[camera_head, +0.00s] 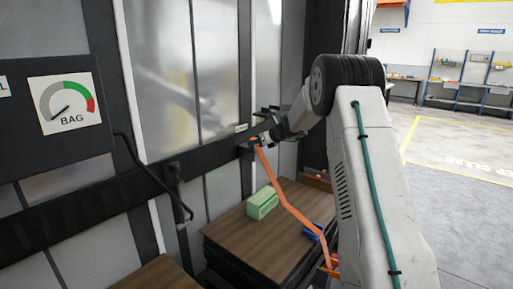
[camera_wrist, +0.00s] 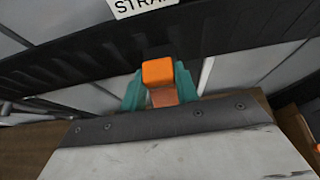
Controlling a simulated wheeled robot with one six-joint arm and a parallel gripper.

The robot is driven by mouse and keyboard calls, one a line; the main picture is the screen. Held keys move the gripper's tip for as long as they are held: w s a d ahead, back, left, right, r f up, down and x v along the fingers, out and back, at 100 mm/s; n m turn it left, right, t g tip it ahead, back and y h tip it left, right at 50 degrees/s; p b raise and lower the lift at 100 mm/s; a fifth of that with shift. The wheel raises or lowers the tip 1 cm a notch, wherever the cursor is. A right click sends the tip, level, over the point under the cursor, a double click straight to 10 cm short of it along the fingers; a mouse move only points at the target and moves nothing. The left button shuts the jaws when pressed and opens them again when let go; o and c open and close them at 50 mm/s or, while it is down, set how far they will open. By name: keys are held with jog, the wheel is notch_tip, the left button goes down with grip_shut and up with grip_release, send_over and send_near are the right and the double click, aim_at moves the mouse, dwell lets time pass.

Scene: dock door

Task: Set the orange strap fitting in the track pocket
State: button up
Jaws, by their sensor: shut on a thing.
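The orange strap fitting (camera_wrist: 158,72) sits between the teal fingers of my gripper (camera_wrist: 159,84), which are shut on it. In the head view my gripper (camera_head: 262,138) is close to the black wall track (camera_head: 215,153), near a small white label (camera_head: 241,128). An orange strap (camera_head: 290,205) hangs from the fitting down to the right. In the wrist view the ribbed black track (camera_wrist: 75,65) lies behind the fitting, under a label reading "STRA" (camera_wrist: 140,5), partly cut off. I cannot make out the pocket opening or whether the fitting touches the track.
A green block (camera_head: 262,203) stands on a brown-topped stack (camera_head: 255,240) below my gripper. Blue and orange items lie near the strap's lower end. Open floor is at right.

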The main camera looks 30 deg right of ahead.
jog(key=shift+f, duration=1.05)
jog(key=shift+f, duration=0.2)
jog(key=o, duration=1)
jog(key=shift+r, duration=0.15)
